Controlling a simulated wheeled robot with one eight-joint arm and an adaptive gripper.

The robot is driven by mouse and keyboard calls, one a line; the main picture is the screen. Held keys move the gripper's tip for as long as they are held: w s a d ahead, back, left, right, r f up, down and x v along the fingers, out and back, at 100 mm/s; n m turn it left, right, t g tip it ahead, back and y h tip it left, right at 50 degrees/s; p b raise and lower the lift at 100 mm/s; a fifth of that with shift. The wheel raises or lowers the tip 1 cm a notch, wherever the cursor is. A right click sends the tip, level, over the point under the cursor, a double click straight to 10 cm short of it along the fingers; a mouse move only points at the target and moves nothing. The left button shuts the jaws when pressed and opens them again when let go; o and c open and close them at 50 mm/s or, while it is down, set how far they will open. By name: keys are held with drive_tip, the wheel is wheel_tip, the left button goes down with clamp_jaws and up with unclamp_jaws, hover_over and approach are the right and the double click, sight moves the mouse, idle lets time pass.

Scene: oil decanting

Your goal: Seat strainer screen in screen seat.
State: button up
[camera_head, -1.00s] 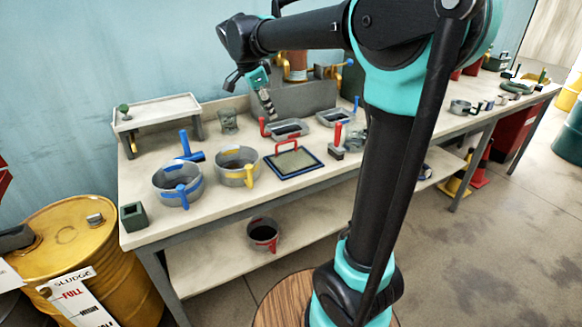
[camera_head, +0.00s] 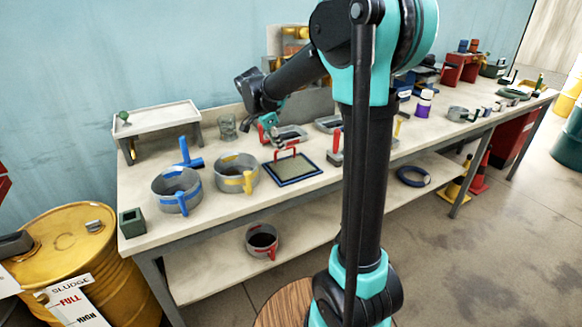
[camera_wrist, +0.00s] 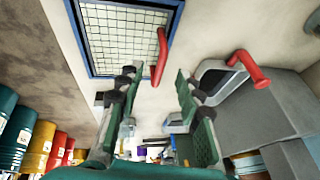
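The strainer screen (camera_head: 293,170) is a flat mesh panel in a dark blue frame, lying on the workbench. Its red arched handle (camera_head: 291,153) stands up from it. In the wrist view the screen (camera_wrist: 125,45) is at the top, with the red handle (camera_wrist: 161,58) between the fingertips in the picture. My gripper (camera_wrist: 156,76) is open and empty, its green-padded fingers apart. In the head view my gripper (camera_head: 276,142) is just above and behind the handle; I cannot tell whether it touches. I cannot tell which thing is the screen seat.
Left of the screen stand a yellow-marked pot (camera_head: 237,181) and a blue-marked pot (camera_head: 176,196). Grey trays stand behind, one with a red handle (camera_wrist: 248,68) close to the right finger. A raised white stand (camera_head: 158,117) is at the far left. The bench front edge is clear.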

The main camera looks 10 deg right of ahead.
sight(292, 161)
drive_tip(key=x, duration=0.4)
drive_tip(key=shift+w+d+f, duration=0.1)
drive_tip(key=shift+w+d, duration=0.05)
drive_tip(key=shift+d, duration=0.05)
clamp_jaws()
